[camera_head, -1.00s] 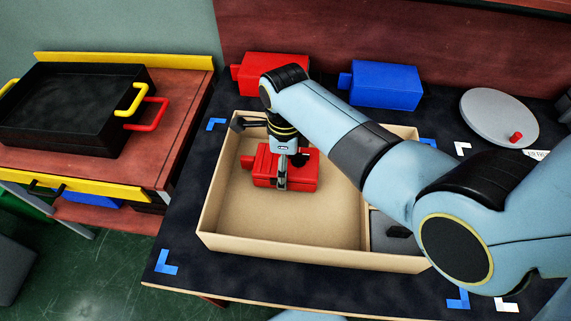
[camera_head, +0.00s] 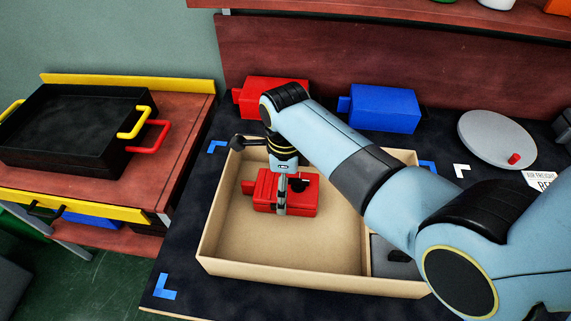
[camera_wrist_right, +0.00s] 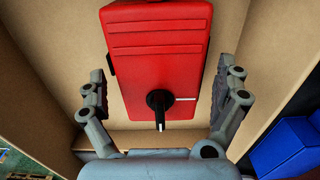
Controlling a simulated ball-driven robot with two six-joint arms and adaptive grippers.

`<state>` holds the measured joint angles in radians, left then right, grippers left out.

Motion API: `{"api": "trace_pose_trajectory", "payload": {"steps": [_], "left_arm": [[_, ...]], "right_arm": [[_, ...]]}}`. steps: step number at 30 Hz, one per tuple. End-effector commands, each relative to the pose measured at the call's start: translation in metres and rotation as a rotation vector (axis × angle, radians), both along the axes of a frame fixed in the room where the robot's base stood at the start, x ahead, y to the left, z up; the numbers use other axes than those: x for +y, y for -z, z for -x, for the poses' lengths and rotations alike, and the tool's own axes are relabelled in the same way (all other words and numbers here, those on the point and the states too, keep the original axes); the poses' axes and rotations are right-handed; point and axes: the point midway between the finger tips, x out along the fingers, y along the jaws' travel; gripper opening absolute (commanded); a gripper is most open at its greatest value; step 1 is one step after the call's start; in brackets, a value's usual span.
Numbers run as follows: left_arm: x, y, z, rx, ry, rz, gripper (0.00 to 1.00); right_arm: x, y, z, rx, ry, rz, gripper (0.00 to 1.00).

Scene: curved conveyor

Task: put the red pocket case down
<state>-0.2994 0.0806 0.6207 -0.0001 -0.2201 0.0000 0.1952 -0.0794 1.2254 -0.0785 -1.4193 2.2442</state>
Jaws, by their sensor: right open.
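The red pocket case (camera_head: 303,196) lies in the large left compartment of the tan box (camera_head: 225,255), towards its back. It also shows in the right wrist view (camera_wrist_right: 160,60), with a black knob on its face. My right gripper (camera_head: 281,212) is over the case. In the right wrist view its two fingers (camera_wrist_right: 165,105) stand apart on either side of the case, with gaps between them and it. The gripper is open and holds nothing. My left gripper is in neither view.
Another red case (camera_head: 275,92) and a blue case (camera_head: 383,108) stand behind the box. A grey round lid (camera_head: 495,138) with a red knob lies to the right. A black tray (camera_head: 70,130) sits on the left table. The box's front left floor is clear.

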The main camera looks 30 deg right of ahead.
Motion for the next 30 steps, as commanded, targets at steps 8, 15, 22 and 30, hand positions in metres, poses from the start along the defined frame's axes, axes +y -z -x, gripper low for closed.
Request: {"api": "trace_pose_trajectory", "payload": {"steps": [8,15,22,30], "left_arm": [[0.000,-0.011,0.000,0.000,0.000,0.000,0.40],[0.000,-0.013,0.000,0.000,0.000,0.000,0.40],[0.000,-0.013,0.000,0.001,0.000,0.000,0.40],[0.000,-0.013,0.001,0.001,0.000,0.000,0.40]], "right_arm": [[0.000,-0.065,-0.001,-0.004,0.000,0.000,1.00],[0.000,-0.096,0.000,-0.001,-0.001,0.001,1.00],[0.000,-0.100,0.000,0.001,-0.001,0.000,1.00],[0.000,-0.100,0.000,0.001,-0.001,-0.001,1.00]]}}
